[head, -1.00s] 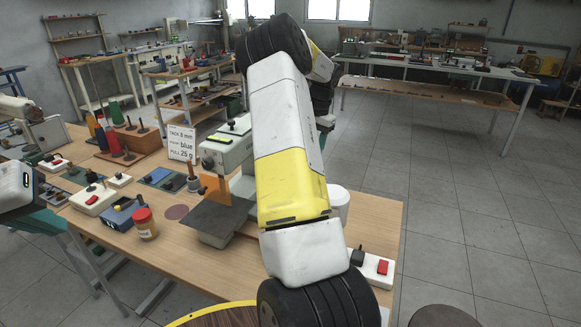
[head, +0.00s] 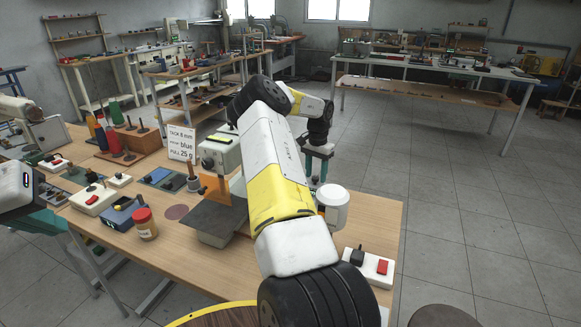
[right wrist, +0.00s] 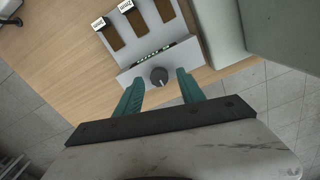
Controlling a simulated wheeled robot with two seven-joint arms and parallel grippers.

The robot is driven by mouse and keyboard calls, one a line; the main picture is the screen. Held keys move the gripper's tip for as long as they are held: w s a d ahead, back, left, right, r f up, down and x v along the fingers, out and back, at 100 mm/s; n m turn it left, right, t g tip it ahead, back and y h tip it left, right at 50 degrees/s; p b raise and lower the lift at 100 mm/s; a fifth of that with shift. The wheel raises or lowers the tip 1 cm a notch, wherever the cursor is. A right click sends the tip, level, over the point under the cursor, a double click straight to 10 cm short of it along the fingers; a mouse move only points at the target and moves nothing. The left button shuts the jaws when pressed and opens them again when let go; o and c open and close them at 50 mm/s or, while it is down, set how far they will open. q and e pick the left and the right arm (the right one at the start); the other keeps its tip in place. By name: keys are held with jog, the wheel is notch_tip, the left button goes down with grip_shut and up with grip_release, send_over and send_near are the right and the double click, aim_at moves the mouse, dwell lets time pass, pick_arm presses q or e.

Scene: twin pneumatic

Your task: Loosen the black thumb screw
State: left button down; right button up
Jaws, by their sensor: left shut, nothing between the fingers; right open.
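In the right wrist view a round black knob (right wrist: 159,76) with a small pale mark sits on the front of a light grey unit (right wrist: 132,72). I cannot tell for sure whether it is the black thumb screw. My right gripper (right wrist: 159,86) is open, its two teal fingers apart on either side of the knob in the picture; no contact is clear. In the head view my right gripper (head: 318,160) is beyond the yellow and white arm, which hides much of the bench there. My left gripper (head: 14,186) is partly in view at the left edge, away from this unit.
A white round container (head: 333,207) stands beside my right arm. A white box (head: 367,267) with a black knob and red switch is near the bench's right edge. A jar (head: 145,223), blue box (head: 120,213) and sign (head: 181,143) stand left. Open floor lies right.

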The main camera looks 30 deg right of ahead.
grip_shut()
dwell(0.5)
jog(key=n, duration=0.3)
jog(key=shift+w, duration=0.1)
jog(key=n, duration=0.3)
jog(key=shift+n, duration=0.4)
jog(key=n, duration=0.6)
jog(key=shift+a+n, duration=0.15)
jog(key=shift+n, duration=0.15)
